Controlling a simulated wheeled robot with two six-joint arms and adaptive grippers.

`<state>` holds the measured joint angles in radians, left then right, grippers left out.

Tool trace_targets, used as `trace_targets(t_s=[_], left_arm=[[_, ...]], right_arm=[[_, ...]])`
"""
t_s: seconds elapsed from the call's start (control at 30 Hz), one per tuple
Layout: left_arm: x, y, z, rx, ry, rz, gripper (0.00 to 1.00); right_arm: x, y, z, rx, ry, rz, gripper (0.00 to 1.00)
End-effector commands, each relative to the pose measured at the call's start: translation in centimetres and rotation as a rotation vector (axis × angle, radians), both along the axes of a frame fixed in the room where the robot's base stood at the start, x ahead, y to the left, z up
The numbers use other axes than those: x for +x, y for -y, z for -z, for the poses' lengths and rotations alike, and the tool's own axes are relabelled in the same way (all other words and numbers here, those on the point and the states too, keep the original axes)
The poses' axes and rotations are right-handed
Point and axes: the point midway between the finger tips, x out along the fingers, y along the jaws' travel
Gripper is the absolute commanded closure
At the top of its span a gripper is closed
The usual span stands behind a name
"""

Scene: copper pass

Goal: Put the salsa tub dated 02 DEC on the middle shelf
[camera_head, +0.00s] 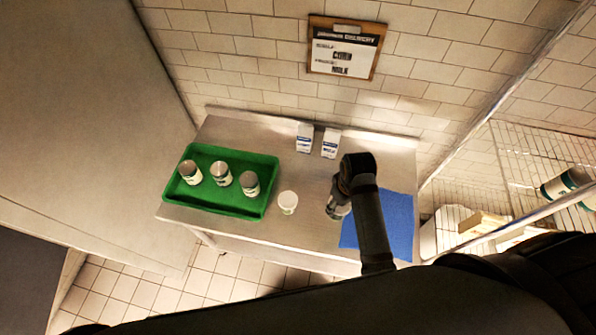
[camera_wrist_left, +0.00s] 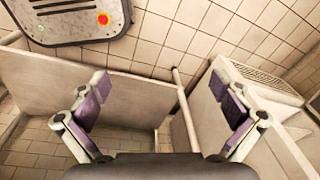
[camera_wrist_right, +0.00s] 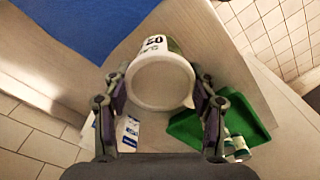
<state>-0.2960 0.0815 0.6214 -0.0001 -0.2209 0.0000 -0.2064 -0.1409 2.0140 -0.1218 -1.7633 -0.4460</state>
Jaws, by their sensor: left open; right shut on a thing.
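My right gripper (camera_head: 338,210) is over the table between the green tray and the blue mat. In the right wrist view it is shut on a white tub (camera_wrist_right: 160,82) with a pale round end towards the camera; part of its black print looks like "02". Another tub with a white lid (camera_head: 288,202) stands on the table just right of the tray. Three tubs stand in the tray: left (camera_head: 190,172), middle (camera_head: 221,174) and right (camera_head: 250,184); their dates are too small to read. My left gripper (camera_wrist_left: 162,105) is open and empty.
The green tray (camera_head: 208,208) sits on the metal table's left; the blue mat (camera_head: 400,225) is on its right. Two small cartons (camera_head: 304,138) (camera_head: 330,143) stand at the back. A clipboard (camera_head: 345,48) hangs above. A wire shelf rack (camera_head: 530,150) holding tubs and boxes stands at right.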

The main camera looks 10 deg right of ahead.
Motion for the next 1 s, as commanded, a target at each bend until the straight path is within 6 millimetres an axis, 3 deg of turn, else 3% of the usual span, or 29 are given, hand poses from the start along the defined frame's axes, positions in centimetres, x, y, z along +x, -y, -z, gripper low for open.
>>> trace_targets(t_s=[0.17, 0.3, 0.47, 0.73, 0.87, 1.0], left_arm=[[-1.0, 0.3, 0.7, -0.004, -0.013, -0.002, 0.00], [-1.8, 0.4, 5.4, -0.004, -0.025, -0.002, 0.00], [-1.3, 0.4, 9.7, -0.005, -0.018, -0.002, 0.00], [0.4, 0.3, 16.2, -0.003, 0.009, 0.000, 0.00], [-0.1, 0.3, 17.6, -0.003, 0.001, -0.001, 0.00], [-0.4, 0.2, 17.7, -0.002, -0.004, -0.001, 0.00]], right_arm=[[3.0, 0.1, 1.5, -0.002, 0.004, 0.000, 0.96], [6.5, 0.1, 4.3, -0.001, 0.008, 0.001, 0.96], [9.5, 0.2, 5.6, 0.000, 0.007, 0.002, 0.96], [12.4, 0.2, 9.2, 0.000, 0.004, 0.002, 0.96], [13.2, 0.2, 9.7, 0.000, 0.002, 0.002, 0.96], [13.5, 0.2, 9.5, 0.000, 0.002, 0.002, 0.96]])
